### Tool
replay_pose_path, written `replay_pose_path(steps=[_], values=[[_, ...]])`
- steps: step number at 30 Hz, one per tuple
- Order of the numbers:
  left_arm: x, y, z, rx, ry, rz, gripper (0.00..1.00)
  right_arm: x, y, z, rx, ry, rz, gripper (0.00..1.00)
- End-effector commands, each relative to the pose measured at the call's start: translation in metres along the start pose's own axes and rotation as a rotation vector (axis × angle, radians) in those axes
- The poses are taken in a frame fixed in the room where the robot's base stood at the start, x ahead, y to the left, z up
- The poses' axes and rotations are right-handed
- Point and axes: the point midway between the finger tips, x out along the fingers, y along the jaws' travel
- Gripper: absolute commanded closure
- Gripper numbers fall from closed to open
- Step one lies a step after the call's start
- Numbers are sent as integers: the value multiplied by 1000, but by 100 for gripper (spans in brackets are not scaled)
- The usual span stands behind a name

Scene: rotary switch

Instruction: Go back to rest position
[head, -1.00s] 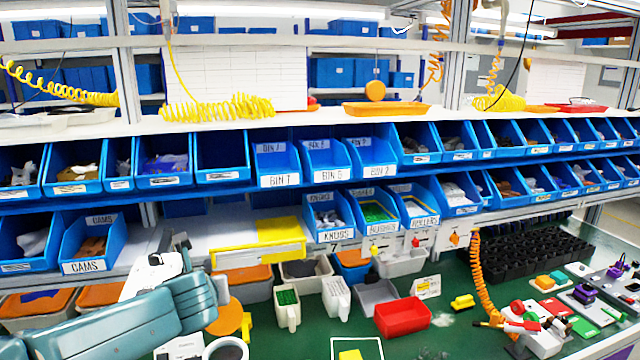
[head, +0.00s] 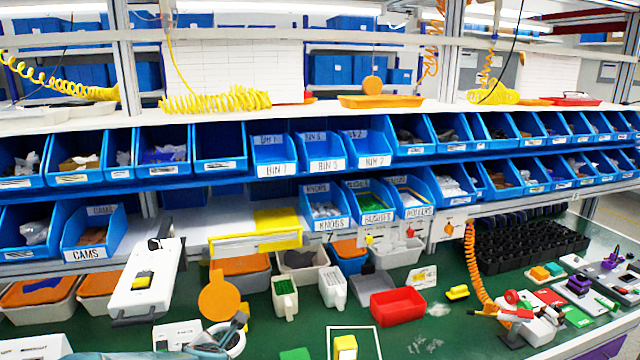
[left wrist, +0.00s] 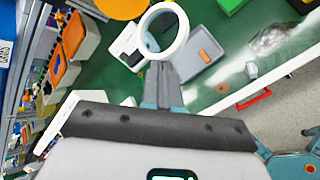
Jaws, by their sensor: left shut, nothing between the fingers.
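My left gripper (head: 236,322) is low in the head view, with its arm along the bottom edge. It is in front of a white ring-shaped stand (head: 228,342). In the left wrist view my left gripper's fingers (left wrist: 164,72) are together and empty, pointing at the white ring (left wrist: 163,35), which shows just beyond the tips. I cannot tell whether they touch. A yellow-topped block (head: 345,347) stands inside a white outlined square on the green bench, right of the gripper. My right gripper is in neither view.
A red bin (head: 398,305) and small tubs are farther back. Blue bins (head: 273,154) line the shelves. Some green bench around the red bin is clear.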

Motion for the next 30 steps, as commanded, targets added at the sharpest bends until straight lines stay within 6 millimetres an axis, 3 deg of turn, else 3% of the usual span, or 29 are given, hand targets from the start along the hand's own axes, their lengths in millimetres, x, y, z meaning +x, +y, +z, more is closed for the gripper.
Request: replay_pose_path(steps=[3,8,12,16,18,21,30], values=[[27,-63,-43,349,7,-98,100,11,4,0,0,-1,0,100],[42,-171,-117,939,-90,-316,100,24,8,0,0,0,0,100],[22,-266,-181,1396,-307,-528,100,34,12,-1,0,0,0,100],[-14,-332,-226,1693,-568,-670,100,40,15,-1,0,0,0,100],[-33,-355,-241,1794,-694,-714,100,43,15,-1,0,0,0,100],[-52,-374,-255,1878,-823,-744,100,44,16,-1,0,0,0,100],[-61,-382,-259,1918,-887,-751,100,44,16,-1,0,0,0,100]])
